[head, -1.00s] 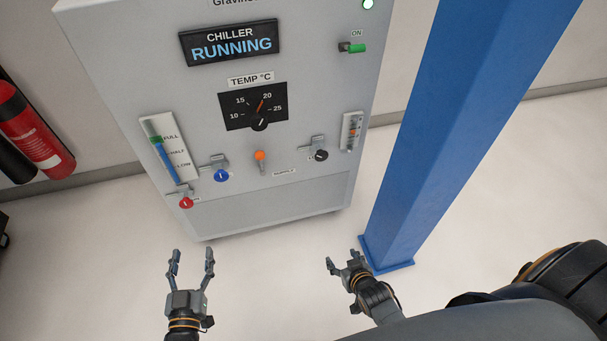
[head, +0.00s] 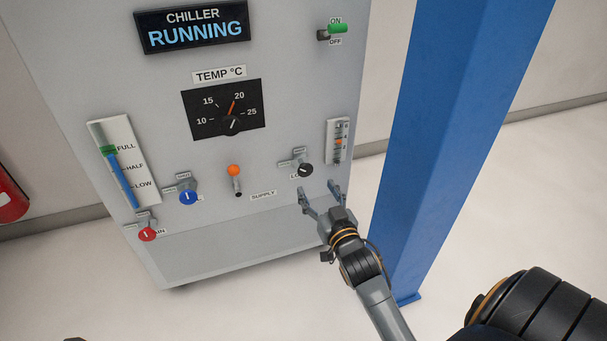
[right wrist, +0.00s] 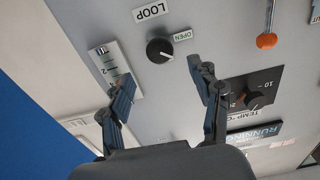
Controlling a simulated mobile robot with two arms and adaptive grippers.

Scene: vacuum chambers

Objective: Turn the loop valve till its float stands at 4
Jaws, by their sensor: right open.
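The loop valve is a black round knob (head: 305,170) low on the right of the chiller's front. In the right wrist view the knob (right wrist: 159,50) lies between the LOOP and OPEN labels. Its gauge (head: 331,157) is a narrow pale strip up and right of the knob, with an orange float (head: 338,143) around mid-height. The figures are too small to read surely in the head view. My right gripper (head: 318,190) is open and empty, just below and right of the knob, apart from it. In the right wrist view its fingers (right wrist: 165,82) point toward the panel. My left gripper is not clearly visible.
An orange-tipped supply lever (head: 234,172), a blue knob (head: 188,197) and a red knob (head: 147,234) are left of the loop valve. The temperature dial (head: 222,108) is above. A blue pillar (head: 450,130) stands close on the right. A fire extinguisher (head: 10,195) is far left.

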